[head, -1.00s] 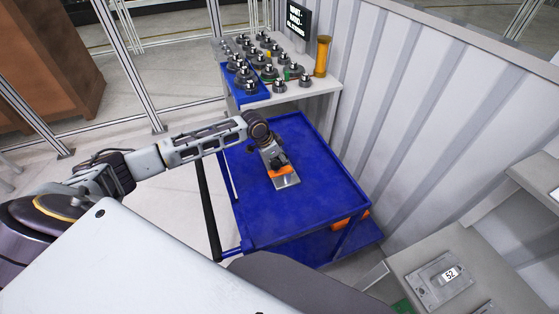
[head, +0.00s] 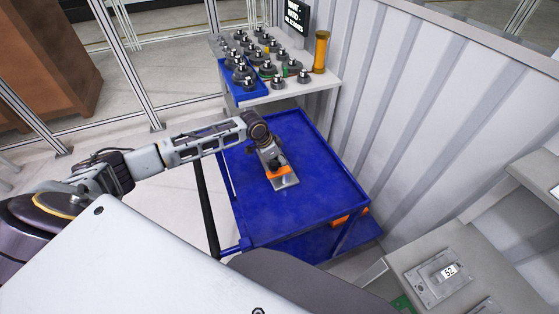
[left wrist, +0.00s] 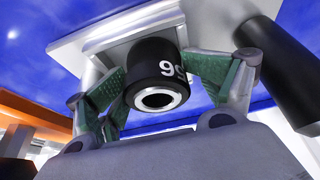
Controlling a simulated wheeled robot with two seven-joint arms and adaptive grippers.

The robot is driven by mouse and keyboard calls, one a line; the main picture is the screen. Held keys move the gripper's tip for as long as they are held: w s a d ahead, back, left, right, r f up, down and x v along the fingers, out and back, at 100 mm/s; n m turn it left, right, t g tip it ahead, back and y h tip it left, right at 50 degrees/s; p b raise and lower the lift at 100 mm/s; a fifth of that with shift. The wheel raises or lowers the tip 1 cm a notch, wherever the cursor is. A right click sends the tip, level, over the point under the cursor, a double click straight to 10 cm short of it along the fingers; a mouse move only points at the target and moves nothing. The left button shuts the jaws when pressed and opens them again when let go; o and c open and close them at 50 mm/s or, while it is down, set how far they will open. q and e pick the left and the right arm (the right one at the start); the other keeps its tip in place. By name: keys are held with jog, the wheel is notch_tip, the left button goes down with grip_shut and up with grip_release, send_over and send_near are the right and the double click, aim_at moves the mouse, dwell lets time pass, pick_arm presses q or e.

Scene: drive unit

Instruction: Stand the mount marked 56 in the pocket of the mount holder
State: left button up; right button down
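My left gripper (left wrist: 160,88) has its green-padded fingers closed on both sides of a black cylindrical mount (left wrist: 150,70) with a silver ring at its end. White digits on it are upside down and partly cut off by the finger; they could be 56. Behind it is a pale flat plate (left wrist: 100,42), perhaps the mount holder; I cannot tell whether the mount is seated in a pocket. In the head view the gripper (head: 273,162) is over the blue cart, at the light plate (head: 287,183) with an orange part (head: 279,172). My right gripper is out of view.
The blue cart (head: 320,208) has free room around the plate. Behind it, a table (head: 305,90) holds several dark round parts, a blue tray (head: 240,92) and a yellow cylinder (head: 321,52). A ribbed wall (head: 420,110) borders the right. A plate marked 52 (head: 440,275) lies on the right bench.

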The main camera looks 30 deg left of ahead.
pick_arm(q)
jog(key=shift+s+a, duration=0.2)
jog(key=v, duration=1.1)
jog(key=shift+r, duration=0.4)
jog(key=shift+w+d+r, duration=0.1)
jog(key=shift+w+r, duration=0.05)
notch_tip(320, 180, up, 7)
jog(key=p, duration=0.7)
dwell(0.9)
